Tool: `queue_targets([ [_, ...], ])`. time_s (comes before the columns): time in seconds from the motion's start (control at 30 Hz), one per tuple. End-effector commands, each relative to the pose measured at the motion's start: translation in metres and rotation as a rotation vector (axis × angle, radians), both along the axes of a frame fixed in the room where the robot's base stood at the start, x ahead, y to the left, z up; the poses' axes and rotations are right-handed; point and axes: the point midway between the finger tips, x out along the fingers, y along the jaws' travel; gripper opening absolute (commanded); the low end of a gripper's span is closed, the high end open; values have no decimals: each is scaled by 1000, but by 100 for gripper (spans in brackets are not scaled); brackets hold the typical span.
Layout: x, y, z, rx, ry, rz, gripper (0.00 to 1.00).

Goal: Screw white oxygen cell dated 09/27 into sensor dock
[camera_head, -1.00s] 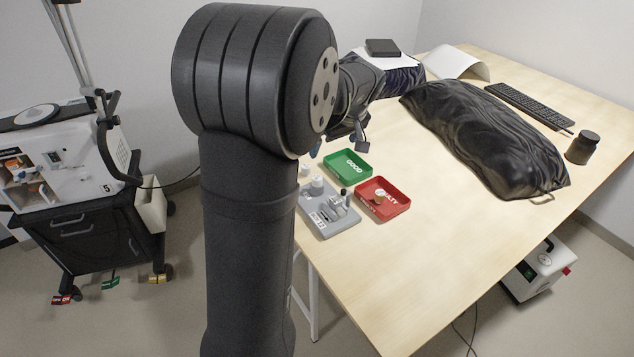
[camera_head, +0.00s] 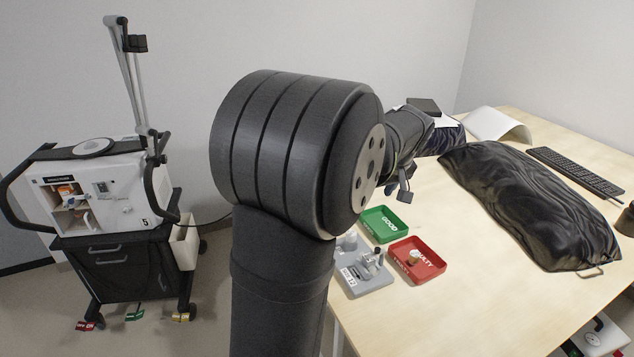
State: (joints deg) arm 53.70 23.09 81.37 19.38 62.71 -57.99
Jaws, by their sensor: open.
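A grey holder tray (camera_head: 372,284) on the table's near left edge carries several small white and grey cylindrical parts (camera_head: 348,241). Which of them is the white oxygen cell dated 09/27 I cannot tell, as no dates are legible. The ventilator (camera_head: 120,190) at the left, marked 5, has an open compartment (camera_head: 68,208) with orange and white parts inside. The sensor dock cannot be made out clearly. My gripper (camera_head: 397,192) is open above the table, behind the green tray, partly hidden by my arm. I see nothing held in it.
A green tray (camera_head: 366,228) marked GOOD looks empty. A red tray (camera_head: 437,266) marked FAULTY holds a small pale part (camera_head: 414,257). A black bag (camera_head: 530,205), keyboard (camera_head: 575,172) and dark jar (camera_head: 626,218) lie to the right. Bare table lies in front of the bag.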

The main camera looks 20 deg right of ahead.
Motion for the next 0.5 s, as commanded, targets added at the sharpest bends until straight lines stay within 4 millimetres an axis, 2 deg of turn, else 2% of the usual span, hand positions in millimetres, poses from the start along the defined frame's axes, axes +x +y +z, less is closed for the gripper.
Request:
queue_targets([
  [0.27,22,21,-28,7,62,-334,54],
  [0.5,42,39,-47,-6,38,-631,54],
])
